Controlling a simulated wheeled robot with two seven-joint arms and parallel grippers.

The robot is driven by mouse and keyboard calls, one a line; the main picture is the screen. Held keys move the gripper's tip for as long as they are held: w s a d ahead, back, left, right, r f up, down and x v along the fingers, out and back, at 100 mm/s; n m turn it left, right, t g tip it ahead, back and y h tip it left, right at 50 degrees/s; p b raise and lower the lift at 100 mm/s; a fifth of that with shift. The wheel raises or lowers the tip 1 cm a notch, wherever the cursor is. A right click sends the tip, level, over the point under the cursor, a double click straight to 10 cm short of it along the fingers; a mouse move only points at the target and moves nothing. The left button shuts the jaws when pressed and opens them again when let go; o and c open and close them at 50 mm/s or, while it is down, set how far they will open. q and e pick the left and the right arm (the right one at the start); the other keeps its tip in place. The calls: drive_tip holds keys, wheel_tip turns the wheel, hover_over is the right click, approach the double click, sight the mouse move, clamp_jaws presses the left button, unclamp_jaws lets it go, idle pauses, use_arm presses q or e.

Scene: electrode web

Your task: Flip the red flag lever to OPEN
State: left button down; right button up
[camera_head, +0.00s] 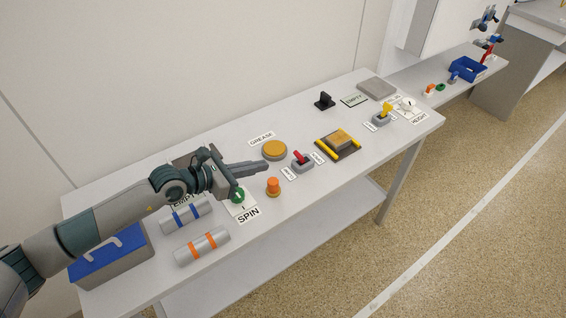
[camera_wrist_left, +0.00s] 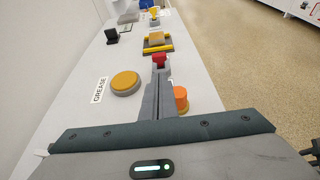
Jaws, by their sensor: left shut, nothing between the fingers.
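The red flag lever (camera_head: 299,156) sits on a small grey base on the white table, with a white label on each side; the label text is too small to read surely. It also shows in the left wrist view (camera_wrist_left: 161,59), just beyond my fingertips. My left gripper (camera_head: 264,166) is shut and empty, above the table. Its tips point at the lever, with a short gap in the head view. In the left wrist view the shut fingers (camera_wrist_left: 158,82) partly hide the lever's base. My right gripper is not in view.
An orange knob (camera_head: 273,186) stands close to my fingers on the near side, and a round yellow GREASE pad (camera_head: 274,150) lies on the far side. Beyond the lever is a yellow-barred block (camera_head: 338,145), then a yellow lever (camera_head: 385,111).

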sight(301, 159)
use_arm(q)
drive_tip(key=shift+w+d, duration=0.1)
idle(0.3)
